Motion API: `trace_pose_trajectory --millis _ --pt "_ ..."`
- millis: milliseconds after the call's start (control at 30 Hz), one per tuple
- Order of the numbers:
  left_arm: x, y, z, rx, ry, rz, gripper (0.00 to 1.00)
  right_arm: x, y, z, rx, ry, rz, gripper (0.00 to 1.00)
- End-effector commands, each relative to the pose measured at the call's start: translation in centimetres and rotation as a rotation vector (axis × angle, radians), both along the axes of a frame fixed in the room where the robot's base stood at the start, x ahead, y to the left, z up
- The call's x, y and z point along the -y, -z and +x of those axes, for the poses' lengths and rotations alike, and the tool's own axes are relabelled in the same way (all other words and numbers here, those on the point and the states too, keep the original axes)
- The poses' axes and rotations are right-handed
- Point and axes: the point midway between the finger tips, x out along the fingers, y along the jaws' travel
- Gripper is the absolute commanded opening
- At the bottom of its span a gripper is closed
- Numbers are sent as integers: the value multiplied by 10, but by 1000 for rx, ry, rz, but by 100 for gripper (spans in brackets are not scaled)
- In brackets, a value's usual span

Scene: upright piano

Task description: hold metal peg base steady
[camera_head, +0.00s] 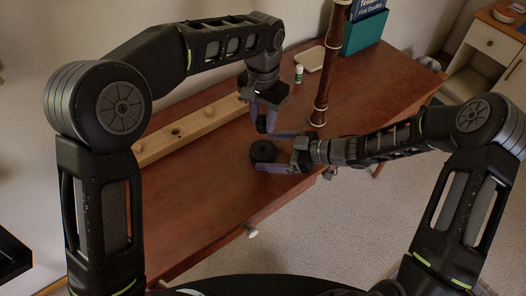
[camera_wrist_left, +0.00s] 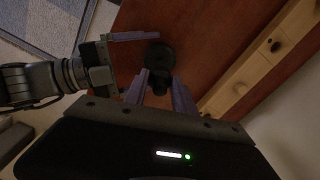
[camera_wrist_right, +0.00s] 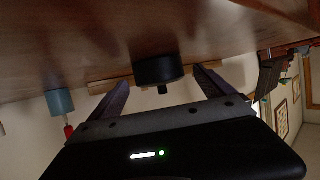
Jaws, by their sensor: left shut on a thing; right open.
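The metal peg base (camera_head: 263,151) is a dark round disc on the wooden desk. In the right wrist view, tilted upside down, the base (camera_wrist_right: 160,70) shows a short peg. My right gripper (camera_head: 268,151) is open, with one finger on each side of the base; contact is unclear. My left gripper (camera_head: 266,130) points down just above and behind the base. In the left wrist view its fingers (camera_wrist_left: 161,82) are shut on a small dark thing (camera_wrist_left: 159,84), whose shape is hard to make out. The base (camera_wrist_left: 160,54) lies beyond it.
A pale wooden strip with holes (camera_head: 208,119) lies along the back of the desk (camera_head: 200,195). A brown pole (camera_head: 327,72) stands right of my left gripper. A small bottle (camera_head: 299,74) and a teal book box (camera_head: 363,33) stand behind. The desk's front left is clear.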

Motion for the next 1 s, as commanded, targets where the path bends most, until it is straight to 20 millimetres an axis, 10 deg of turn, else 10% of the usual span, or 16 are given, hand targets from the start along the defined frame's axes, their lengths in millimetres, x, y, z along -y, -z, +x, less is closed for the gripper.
trace_pose_trajectory --millis 533,1000 --pt "0 0 0 0 0 0 0 -20 9 7 0 1 0 93" --pt "0 0 0 0 0 0 0 -20 9 7 0 1 0 55"
